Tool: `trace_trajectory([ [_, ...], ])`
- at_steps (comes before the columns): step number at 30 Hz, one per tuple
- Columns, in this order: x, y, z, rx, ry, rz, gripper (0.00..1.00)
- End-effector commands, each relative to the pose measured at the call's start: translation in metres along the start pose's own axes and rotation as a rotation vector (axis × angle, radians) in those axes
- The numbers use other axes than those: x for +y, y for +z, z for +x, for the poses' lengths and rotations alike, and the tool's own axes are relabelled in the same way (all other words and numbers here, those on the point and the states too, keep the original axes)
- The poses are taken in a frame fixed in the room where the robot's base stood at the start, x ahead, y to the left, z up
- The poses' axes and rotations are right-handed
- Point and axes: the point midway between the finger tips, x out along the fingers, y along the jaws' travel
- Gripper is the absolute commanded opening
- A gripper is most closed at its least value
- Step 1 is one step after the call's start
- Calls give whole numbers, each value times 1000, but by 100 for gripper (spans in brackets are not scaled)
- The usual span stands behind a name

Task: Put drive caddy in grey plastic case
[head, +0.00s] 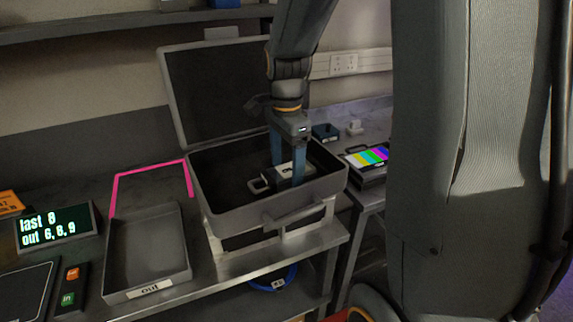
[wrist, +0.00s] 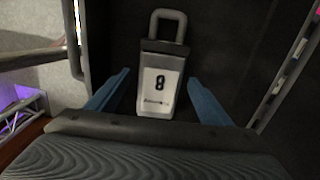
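The grey plastic case (head: 262,212) stands open on the bench with its lid (head: 220,95) raised at the back. The drive caddy (wrist: 160,92), a dark box with a pale numbered label and a loop handle, lies inside the case. In the head view the caddy's handle (head: 259,185) shows beside my fingers. My gripper (head: 287,176) reaches down into the case. In the wrist view its blue fingers (wrist: 160,78) stand open on either side of the caddy, with a visible gap on both sides.
A grey tray marked "out" (head: 147,291) and a pink taped outline (head: 150,168) lie left of the case. A display (head: 57,228) reads "last 0, out 6,8,9". A device with colour bars (head: 368,160) stands to the right. The case walls surround my fingers.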

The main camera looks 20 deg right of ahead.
Motion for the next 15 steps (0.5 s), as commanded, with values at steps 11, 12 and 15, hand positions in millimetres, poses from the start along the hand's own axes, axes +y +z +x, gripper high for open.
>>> trace_trajectory([
  [11, -1, 0, -8, 0, -2, 0, 73],
  [12, -1, 0, -13, 1, -4, 0, 73],
  [15, -1, 0, -29, 1, -5, 0, 73],
])
